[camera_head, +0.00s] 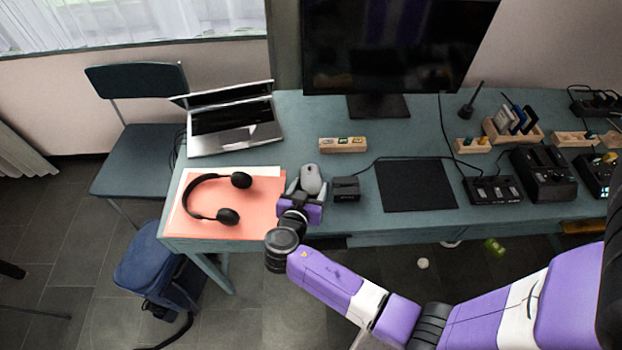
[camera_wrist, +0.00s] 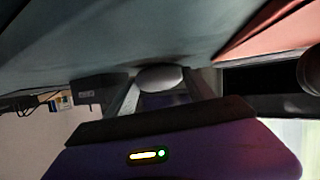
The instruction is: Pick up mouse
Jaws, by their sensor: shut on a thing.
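The mouse (camera_head: 311,178) is light grey and rounded, at the front part of the teal table (camera_head: 400,141) in the head view. My gripper (camera_head: 306,188) is shut on the mouse, with a finger on each side of it. In the wrist view the mouse (camera_wrist: 160,78) shows as a pale oval between the two fingers of my gripper (camera_wrist: 163,92). Its lower part is hidden by the gripper. I cannot tell whether the mouse touches the table top or is just above it.
Black headphones (camera_head: 222,213) lie on orange sheets (camera_head: 262,200) left of my gripper. A small black box (camera_head: 346,188) stands close on its right, and a black mat (camera_head: 416,185) lies farther right. A laptop (camera_head: 234,122) and a wooden block (camera_head: 343,145) are behind.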

